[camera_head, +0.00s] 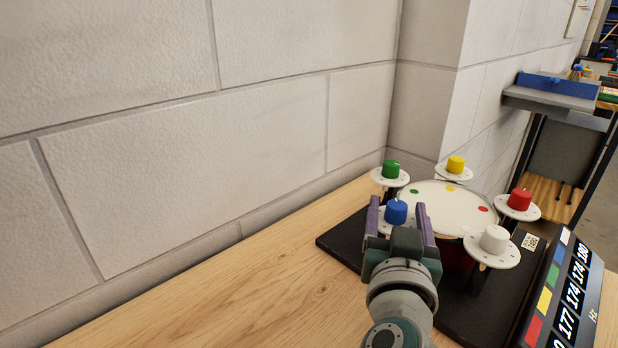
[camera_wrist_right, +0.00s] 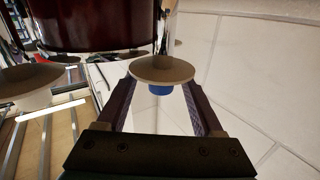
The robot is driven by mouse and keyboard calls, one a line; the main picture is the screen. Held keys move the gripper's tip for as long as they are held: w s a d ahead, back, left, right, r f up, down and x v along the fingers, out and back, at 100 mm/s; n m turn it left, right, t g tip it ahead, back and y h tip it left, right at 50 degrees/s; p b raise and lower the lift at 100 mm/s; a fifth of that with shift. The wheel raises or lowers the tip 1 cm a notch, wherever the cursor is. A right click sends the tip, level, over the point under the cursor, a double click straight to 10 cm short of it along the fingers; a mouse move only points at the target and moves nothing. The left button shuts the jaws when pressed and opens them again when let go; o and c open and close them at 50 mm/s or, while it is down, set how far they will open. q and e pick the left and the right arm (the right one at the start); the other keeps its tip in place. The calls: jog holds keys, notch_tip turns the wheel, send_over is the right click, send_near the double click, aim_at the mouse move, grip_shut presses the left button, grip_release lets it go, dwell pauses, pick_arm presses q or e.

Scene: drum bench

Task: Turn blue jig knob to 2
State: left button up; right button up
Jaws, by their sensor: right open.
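The blue jig knob (camera_head: 396,212) stands on a white numbered disc (camera_head: 385,226) at the near left of the drum. The dial's numbers are too small to read. My right gripper (camera_head: 398,204) is open, with its two purple fingers on either side of the blue knob. In the right wrist view the blue knob (camera_wrist_right: 160,89) shows beyond its disc (camera_wrist_right: 161,69), between the open fingers (camera_wrist_right: 165,92). I cannot tell whether either finger touches the knob. My left gripper is not in view.
The drum (camera_head: 440,197) stands on a black base (camera_head: 338,240). Green (camera_head: 391,169), yellow (camera_head: 455,165), red (camera_head: 520,199) and white (camera_head: 494,239) knobs surround it. A display panel (camera_head: 570,300) is at right. Bare wood bench (camera_head: 230,300) lies at left, beside the wall.

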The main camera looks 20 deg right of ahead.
jog(key=shift+b+x, duration=0.45)
jog(key=shift+x, duration=1.55)
grip_shut()
